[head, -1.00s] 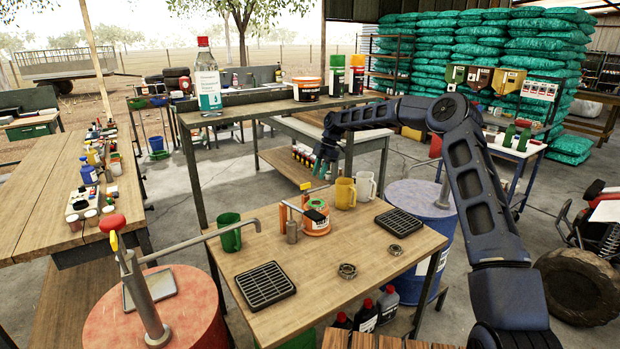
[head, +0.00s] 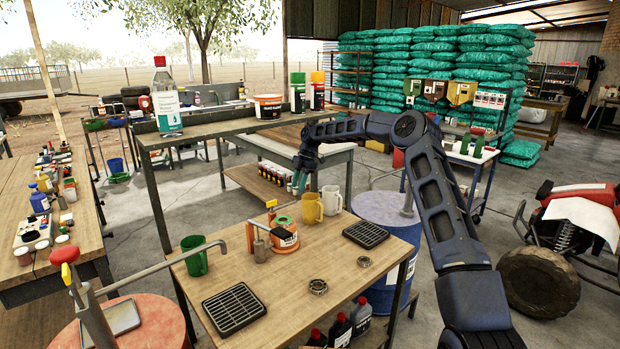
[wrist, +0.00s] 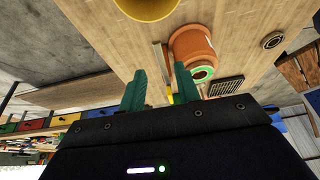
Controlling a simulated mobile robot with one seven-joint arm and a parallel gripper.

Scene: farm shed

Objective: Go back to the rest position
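My gripper (head: 298,184) hangs at the end of my bent arm, fingers pointing down, past the far edge of the wooden workbench (head: 270,262) in the head view. In the wrist view my gripper (wrist: 160,88) shows two green fingers spread apart with nothing between them. The yellow mug (head: 311,209) stands on the bench close to the gripper in the head view. An orange round container (head: 285,236) stands beside it, and it also shows in the wrist view (wrist: 190,45) beyond the fingertips.
The bench also bears a white mug (head: 332,200), a green mug (head: 194,256), two black grates (head: 234,309) and two metal rings (head: 318,286). A raised shelf (head: 235,119) behind holds a bottle (head: 165,98) and cans. A blue drum (head: 388,222) stands right of the bench.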

